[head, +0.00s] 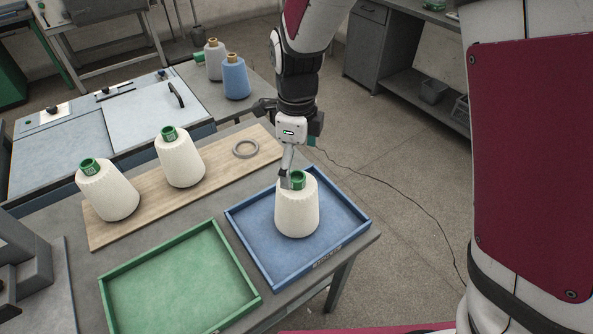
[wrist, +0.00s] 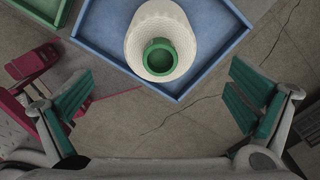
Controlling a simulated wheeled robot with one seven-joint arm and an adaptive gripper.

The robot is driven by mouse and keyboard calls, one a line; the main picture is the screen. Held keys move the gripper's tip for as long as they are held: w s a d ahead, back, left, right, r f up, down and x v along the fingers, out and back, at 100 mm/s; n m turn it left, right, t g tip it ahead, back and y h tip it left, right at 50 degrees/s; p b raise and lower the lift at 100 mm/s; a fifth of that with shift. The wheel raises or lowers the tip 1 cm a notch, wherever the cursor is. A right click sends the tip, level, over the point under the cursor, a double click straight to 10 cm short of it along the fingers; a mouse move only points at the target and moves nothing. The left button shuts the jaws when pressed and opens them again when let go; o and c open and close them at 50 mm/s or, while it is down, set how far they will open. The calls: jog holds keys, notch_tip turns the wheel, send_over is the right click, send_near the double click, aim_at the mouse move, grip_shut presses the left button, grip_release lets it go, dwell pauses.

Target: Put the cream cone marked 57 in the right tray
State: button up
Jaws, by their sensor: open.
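A cream cone (head: 297,208) with a green top stands upright in the blue tray (head: 338,256), the right one of two trays. It also shows in the wrist view (wrist: 160,30), seen from above with its green top ring. No number can be read on it here. My gripper (head: 291,172) is just above and behind the cone in the head view. In the wrist view my gripper (wrist: 162,100) has its two green-padded fingers wide apart, with nothing between them, and the cone lies beyond them. Two more cream cones, left (head: 108,190) and right (head: 180,157), stand on the wooden board (head: 215,177); their green tops carry markings too small to read.
An empty green tray (head: 180,285) lies left of the blue tray. A grey ring (head: 245,149) lies on the board. A blue cone (head: 235,79) and a pale cone (head: 215,60) stand at the back. Open floor lies to the right of the table.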

jog(key=shift+r, duration=0.85)
jog(key=shift+d+r, duration=0.25)
jog(key=shift+r, duration=0.1)
jog(key=s+d+r+n+t+y, duration=0.25)
jog(key=s+d+r+n, duration=0.55)
jog(key=d+r+n, duration=0.4)
jog(key=s+d+r+n+t+h, duration=0.1)
jog(key=s+d+r+n, duration=0.1)
jog(key=s+n, duration=0.3)
jog(key=s+d+r+n+t+h, duration=0.1)
jog(key=s+d+r+n+t, duration=0.1)
jog(key=s+n, duration=0.3)
jog(key=shift+s+d+r, duration=0.25)
jog(key=shift+d+r, duration=0.3)
jog(key=shift+d, duration=0.25)
jog(key=shift+h, duration=0.25)
